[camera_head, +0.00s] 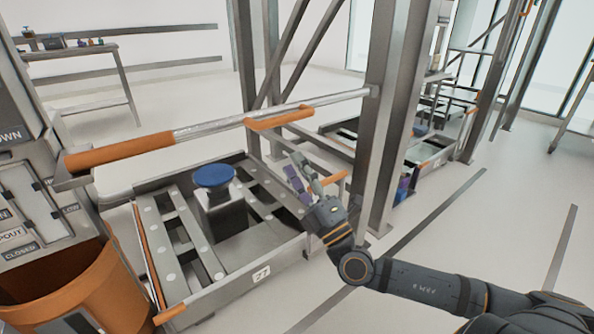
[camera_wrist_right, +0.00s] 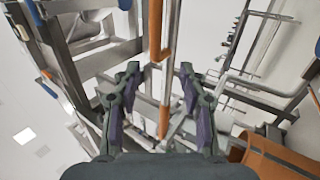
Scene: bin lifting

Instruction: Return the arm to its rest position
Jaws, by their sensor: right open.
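My right arm comes in from the lower right in the head view. Its right gripper (camera_head: 302,180) is over the right side of a metal lift platform, beside a grey steel upright. In the right wrist view the right gripper (camera_wrist_right: 158,100) shows both fingers spread apart with purple pads. Nothing is between the fingers, and they are empty. My left gripper does not show in either view.
The lift platform (camera_head: 172,270) carries a blue round-topped post (camera_head: 213,176). A bar with orange grips (camera_head: 120,152) crosses above it. The steel upright (camera_head: 385,110) stands close to the gripper. An orange bin (camera_head: 90,290) is at lower left. Floor at right is clear.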

